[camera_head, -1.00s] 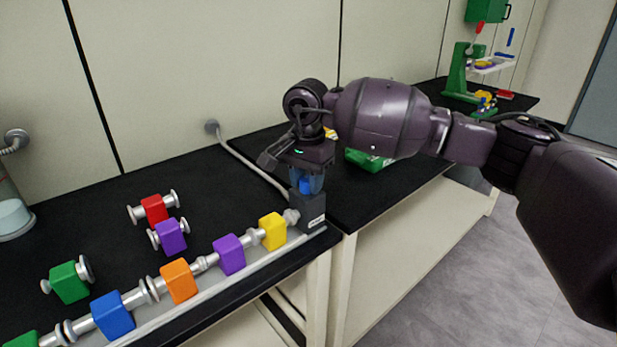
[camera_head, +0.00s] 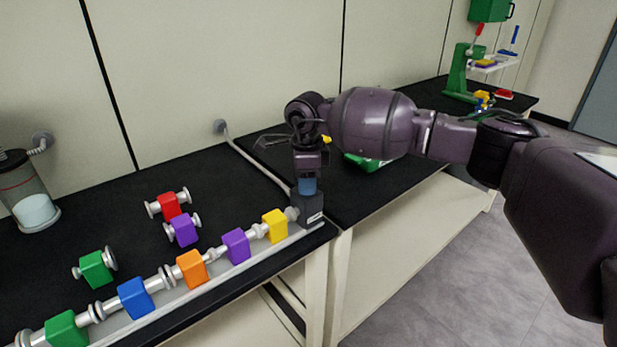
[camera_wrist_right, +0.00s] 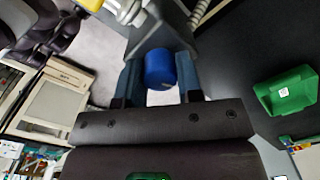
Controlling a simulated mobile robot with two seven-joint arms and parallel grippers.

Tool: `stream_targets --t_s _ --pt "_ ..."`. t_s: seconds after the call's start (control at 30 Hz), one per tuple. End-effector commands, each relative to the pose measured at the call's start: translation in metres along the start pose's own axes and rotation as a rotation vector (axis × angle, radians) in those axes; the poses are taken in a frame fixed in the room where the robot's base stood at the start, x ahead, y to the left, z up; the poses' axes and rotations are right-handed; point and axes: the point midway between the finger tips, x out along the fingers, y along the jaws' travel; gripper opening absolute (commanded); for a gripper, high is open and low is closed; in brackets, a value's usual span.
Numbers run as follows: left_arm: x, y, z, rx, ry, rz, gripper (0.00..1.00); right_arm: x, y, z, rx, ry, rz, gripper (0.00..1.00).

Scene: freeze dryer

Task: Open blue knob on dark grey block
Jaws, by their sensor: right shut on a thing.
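The dark grey block (camera_head: 308,209) stands at the right end of the row of coloured blocks, near the table's right edge. Its blue knob is on top and is mostly hidden by my fingers in the head view. In the right wrist view the blue knob (camera_wrist_right: 160,69) sits between my two fingers, in front of the dark grey block (camera_wrist_right: 160,25). My right gripper (camera_head: 307,186) points down over the block and is shut on the knob. It also shows in the right wrist view (camera_wrist_right: 160,78). My left gripper is not in view.
A row of coloured blocks on a rail, with a yellow block (camera_head: 275,226) nearest, joins the grey block. Loose red (camera_head: 169,206), purple (camera_head: 183,230) and green (camera_head: 96,269) blocks lie behind it. A green object (camera_head: 366,163) lies on the table to the right. A glass vessel (camera_head: 30,195) stands far left.

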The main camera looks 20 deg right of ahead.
Motion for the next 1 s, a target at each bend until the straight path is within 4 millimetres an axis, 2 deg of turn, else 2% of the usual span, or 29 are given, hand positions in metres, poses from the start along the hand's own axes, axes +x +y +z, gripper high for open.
stream_targets --t_s 0.03,0.4,1.0 --pt "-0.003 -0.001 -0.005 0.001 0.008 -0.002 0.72 -0.006 0.0 0.0 0.04 0.0 -0.005 0.1" --pt "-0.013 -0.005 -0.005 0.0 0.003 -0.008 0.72 -0.004 0.0 0.0 0.281 0.0 -0.003 0.1" --pt "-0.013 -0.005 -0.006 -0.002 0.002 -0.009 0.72 -0.002 0.0 0.0 0.371 -0.001 -0.002 0.1"
